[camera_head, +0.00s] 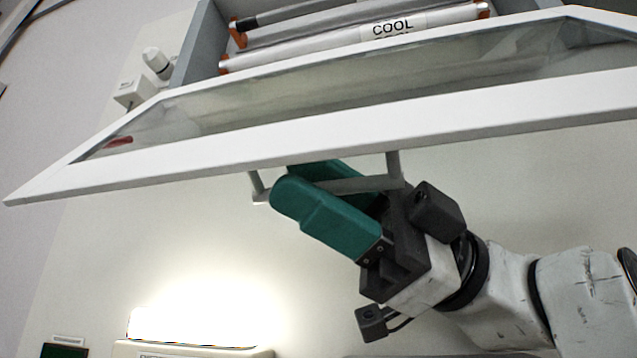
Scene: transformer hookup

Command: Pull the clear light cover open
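The clear light cover (330,138) is a white frame around a see-through panel. It hangs swung out from the grey light box (203,40), with a gap between them through which the tubes show. A thin grey handle (394,166) with two posts sticks out from the frame's near face. My gripper (310,190), with teal fingers, has one finger on each side of the handle's bar and looks shut on it. The front finger hides part of the bar, so the contact itself is not fully visible.
Inside the box lie tubes with orange ends, one labelled "COOL" (392,27). A white fitting (150,75) is on the wall left of the box. A lit lamp (190,327) is at lower left, beside a dark green item (64,351). The wall below the cover is mostly bare.

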